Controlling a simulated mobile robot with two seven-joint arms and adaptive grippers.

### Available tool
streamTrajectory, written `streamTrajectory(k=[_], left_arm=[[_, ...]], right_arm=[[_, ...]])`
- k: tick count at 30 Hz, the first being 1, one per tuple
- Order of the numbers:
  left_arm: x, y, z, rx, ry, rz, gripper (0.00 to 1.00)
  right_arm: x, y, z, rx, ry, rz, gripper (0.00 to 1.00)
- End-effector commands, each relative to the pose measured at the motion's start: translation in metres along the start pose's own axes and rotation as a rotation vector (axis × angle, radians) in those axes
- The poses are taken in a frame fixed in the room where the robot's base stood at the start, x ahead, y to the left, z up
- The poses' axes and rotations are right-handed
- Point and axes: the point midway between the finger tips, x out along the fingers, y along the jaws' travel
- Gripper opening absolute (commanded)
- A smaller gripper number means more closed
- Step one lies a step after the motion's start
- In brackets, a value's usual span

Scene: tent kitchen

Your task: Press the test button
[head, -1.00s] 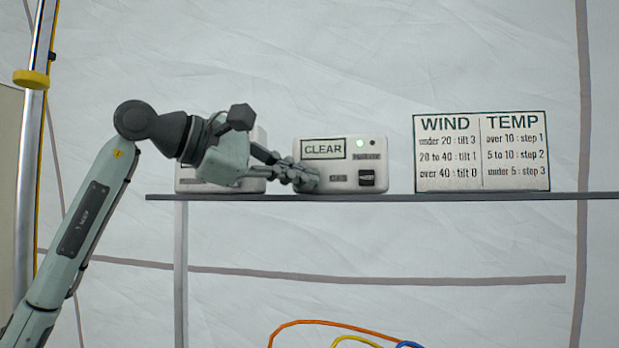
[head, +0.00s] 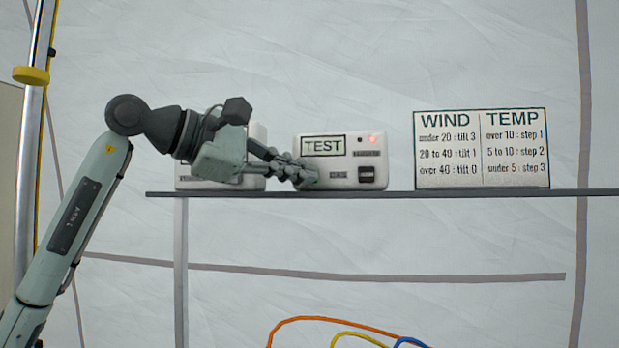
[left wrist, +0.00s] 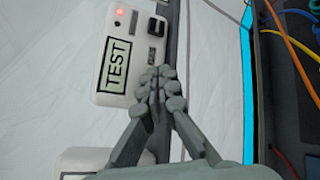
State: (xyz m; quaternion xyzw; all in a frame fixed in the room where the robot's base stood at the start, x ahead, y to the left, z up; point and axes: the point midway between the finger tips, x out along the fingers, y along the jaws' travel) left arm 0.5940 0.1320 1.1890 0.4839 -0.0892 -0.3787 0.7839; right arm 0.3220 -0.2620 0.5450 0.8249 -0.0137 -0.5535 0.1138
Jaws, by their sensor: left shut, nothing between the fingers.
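A white box (head: 348,176) stands on a narrow shelf. Its display (head: 323,146) reads TEST and a red light (head: 373,139) glows at its upper right. A dark switch (head: 367,174) sits at its lower right. My left gripper (head: 308,177) is shut and empty, its fingertips at the lower left of the box face, where they hide whatever lies behind them. In the left wrist view the box (left wrist: 122,85) appears turned sideways, with my left gripper (left wrist: 158,72) at its lower edge. I cannot tell for sure whether the tips touch the box. My right gripper is not in view.
A second white box (head: 192,177) stands left on the shelf (head: 450,193), partly behind my left gripper. A WIND and TEMP chart (head: 481,149) stands at right. Orange, yellow and blue cables (head: 335,321) show below. A metal pole (head: 36,120) stands far left.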

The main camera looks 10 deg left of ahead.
Motion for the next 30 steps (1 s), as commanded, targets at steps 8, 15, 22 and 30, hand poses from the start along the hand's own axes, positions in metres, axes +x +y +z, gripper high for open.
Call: streamTrajectory(k=[8, 15, 22, 30], left_arm=[[-0.002, -0.001, 0.002, 0.000, 0.001, 0.000, 0.00], [-0.010, -0.007, 0.006, 0.003, 0.001, 0.002, 0.00], [-0.026, -0.019, 0.018, 0.002, 0.001, 0.002, 0.00], [-0.037, -0.027, 0.027, 0.001, 0.001, 0.001, 0.00]], right_arm=[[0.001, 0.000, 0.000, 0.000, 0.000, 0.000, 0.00], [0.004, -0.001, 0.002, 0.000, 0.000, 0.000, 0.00], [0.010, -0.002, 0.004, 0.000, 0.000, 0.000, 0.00], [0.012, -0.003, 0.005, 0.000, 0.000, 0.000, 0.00]])
